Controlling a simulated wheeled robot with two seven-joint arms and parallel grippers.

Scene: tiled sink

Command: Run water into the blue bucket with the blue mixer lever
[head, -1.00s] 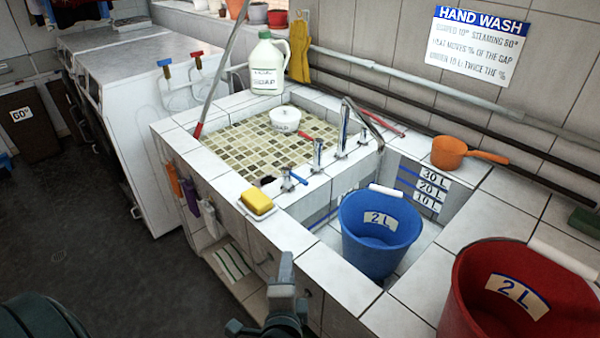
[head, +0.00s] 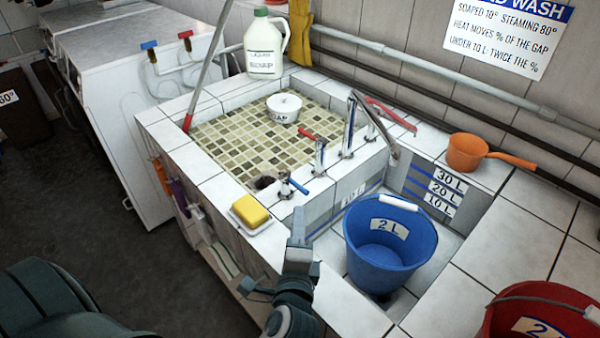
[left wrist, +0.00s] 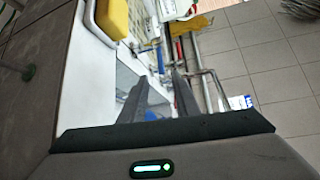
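The blue bucket (head: 395,262), labelled 2 L, stands upright in the recessed basin. Its inside looks blue, and no stream of water shows. The blue mixer lever (head: 298,186) sits on a short chrome tap at the sink's front edge. A metal spout (head: 378,130) slants toward the bucket from the taps. My left gripper (head: 298,242) is over the front ledge, left of the bucket and nearer me than the blue lever, touching neither. In the left wrist view its two fingers (left wrist: 160,92) stand apart with nothing held between them. My right gripper is not in view.
A red lever (head: 308,134) tops a taller tap behind the blue one. A yellow sponge (head: 250,211) lies on the front ledge. An orange scoop (head: 468,152) rests behind the bucket; a red bucket (head: 520,315) stands at lower right. A soap jug (head: 264,50) stands at the back.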

